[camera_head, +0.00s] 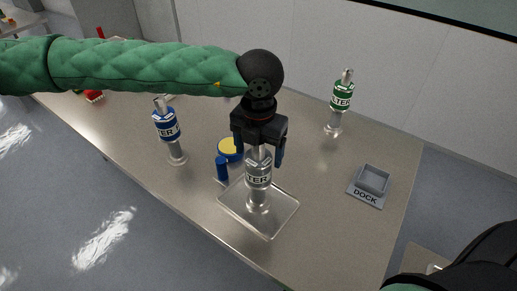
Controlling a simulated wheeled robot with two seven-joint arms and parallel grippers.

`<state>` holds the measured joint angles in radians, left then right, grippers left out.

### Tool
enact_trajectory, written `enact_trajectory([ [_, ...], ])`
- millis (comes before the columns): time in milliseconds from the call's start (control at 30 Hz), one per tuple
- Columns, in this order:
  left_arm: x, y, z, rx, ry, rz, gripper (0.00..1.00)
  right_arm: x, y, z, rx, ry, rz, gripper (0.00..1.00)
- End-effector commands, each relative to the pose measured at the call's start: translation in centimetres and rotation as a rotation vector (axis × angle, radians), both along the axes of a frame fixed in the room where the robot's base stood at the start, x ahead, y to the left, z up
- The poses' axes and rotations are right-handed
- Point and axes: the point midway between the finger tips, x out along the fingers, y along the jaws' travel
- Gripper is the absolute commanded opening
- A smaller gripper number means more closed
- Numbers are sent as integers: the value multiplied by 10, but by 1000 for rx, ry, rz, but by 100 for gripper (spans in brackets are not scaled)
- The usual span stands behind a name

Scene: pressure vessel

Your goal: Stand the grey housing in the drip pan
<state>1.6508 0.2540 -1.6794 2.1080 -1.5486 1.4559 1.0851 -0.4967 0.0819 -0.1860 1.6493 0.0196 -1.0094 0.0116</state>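The grey housing (257,183), a cylinder with a grey "FILTER"-type label band of which "TER" shows, stands upright in the drip pan (275,223), a shallow clear-grey square tray near the table's front edge. My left gripper (259,160) points down over the housing's top. Its blue fingers are spread on either side of the housing's upper part, with a gap visible beside it. The housing's top is partly hidden by the gripper. My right gripper is out of view.
A blue-banded housing (167,128) stands left and a green-banded one (340,98) at the back right. A blue cylinder (222,168) and a yellow-topped blue disc (228,152) sit close left of the pan. A grey dock (372,181) lies right. Table between pan and dock is clear.

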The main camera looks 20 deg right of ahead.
Motion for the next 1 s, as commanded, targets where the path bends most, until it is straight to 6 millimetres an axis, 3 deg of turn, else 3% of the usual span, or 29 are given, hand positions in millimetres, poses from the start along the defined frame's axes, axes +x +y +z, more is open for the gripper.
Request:
enact_trajectory([
  [433,0,0,3,0,0,0,78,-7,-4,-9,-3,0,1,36],
  [600,1,0,9,-1,-1,0,78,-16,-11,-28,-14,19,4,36],
  [833,1,0,28,-1,-3,0,78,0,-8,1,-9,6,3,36],
  [900,0,0,34,-1,-1,0,78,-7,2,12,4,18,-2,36],
  [1000,1,-1,46,-2,-2,1,78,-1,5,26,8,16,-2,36],
])
